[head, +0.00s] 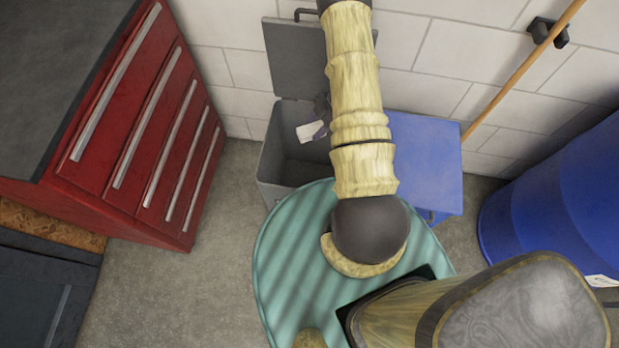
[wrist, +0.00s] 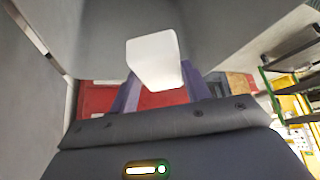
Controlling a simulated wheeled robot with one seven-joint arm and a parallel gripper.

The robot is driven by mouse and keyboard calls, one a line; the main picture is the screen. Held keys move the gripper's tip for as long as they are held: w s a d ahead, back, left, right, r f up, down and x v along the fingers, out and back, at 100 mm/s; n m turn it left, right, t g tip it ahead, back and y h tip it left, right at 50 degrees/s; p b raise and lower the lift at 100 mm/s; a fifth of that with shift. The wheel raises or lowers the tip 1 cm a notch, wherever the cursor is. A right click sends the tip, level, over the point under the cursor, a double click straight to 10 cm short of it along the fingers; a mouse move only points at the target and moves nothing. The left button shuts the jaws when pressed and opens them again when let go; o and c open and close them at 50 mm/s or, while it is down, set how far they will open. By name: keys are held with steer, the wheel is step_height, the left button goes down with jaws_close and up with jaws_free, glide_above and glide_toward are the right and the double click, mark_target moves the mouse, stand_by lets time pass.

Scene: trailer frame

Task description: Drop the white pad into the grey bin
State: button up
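The white pad (head: 309,131) shows in the head view above the opening of the grey bin (head: 268,165), near its back. The bin stands against the wall with its grey lid (head: 295,55) swung up. My gripper (head: 322,131) is over the bin, partly hidden by my arm. In the wrist view the pad (wrist: 154,60) sits between the tips of the two purple fingers of my gripper (wrist: 160,88), which are shut on it. Grey bin surfaces (wrist: 225,30) lie close around the pad in that view.
A blue bin (head: 425,160) stands right of the grey bin. A red drawer cabinet (head: 150,130) is at the left. A blue barrel (head: 560,190) and a wooden pole (head: 520,70) are at the right. Bare floor (head: 180,290) lies in front of the cabinet.

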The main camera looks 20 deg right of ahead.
steer(key=o, duration=0.4)
steer(key=v, duration=1.7)
steer(key=shift+r, duration=0.25)
steer(key=shift+f, duration=0.1)
